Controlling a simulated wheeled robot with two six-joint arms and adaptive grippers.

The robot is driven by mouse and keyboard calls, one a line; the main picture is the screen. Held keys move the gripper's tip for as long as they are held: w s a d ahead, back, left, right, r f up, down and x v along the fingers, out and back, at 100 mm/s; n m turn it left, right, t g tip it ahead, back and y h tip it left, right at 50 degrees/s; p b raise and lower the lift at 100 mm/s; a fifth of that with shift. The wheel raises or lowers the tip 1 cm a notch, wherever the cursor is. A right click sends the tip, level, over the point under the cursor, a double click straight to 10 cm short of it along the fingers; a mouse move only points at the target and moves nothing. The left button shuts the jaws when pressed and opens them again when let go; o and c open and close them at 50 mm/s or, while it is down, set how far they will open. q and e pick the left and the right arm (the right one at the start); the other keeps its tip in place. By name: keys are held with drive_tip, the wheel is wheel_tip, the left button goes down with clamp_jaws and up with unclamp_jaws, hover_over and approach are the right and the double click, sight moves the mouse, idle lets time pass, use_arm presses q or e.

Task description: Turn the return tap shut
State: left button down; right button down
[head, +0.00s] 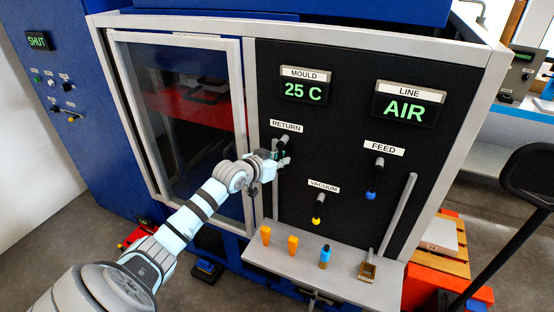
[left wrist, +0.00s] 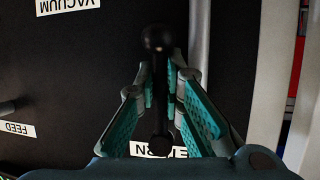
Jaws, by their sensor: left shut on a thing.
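The return tap sits on the black panel under the RETURN label (head: 286,126). In the left wrist view, which shows the panel upside down, its black lever ends in a dark ball (left wrist: 158,38), with the RETURN label partly covered at the other end. The lever thus points down, away from its label. My left gripper (head: 281,160) is at this tap, its teal-padded fingers (left wrist: 163,85) on both sides of the lever and shut on it. In the head view the gripper hides much of the lever. My right gripper is not in view.
The feed tap (head: 372,180) with a blue tip and the vacuum tap (head: 318,210) with a yellow tip are on the same panel. Displays read MOULD 25 C (head: 303,91) and LINE AIR (head: 404,108). A grey ledge (head: 340,284) below carries small orange and blue items.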

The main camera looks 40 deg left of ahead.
use_arm(q)
drive_tip(key=shift+s+f, duration=0.15)
drive_tip(key=shift+f, duration=0.3)
drive_tip(key=c, duration=1.7)
unclamp_jaws()
drive_tip(key=shift+r, duration=0.1)
drive_tip(key=shift+a+r, duration=0.1)
drive_tip(key=v, duration=0.7)
drive_tip(key=shift+s+r, duration=0.15)
drive_tip(key=shift+s, duration=0.1)
drive_tip(key=shift+w, duration=0.1)
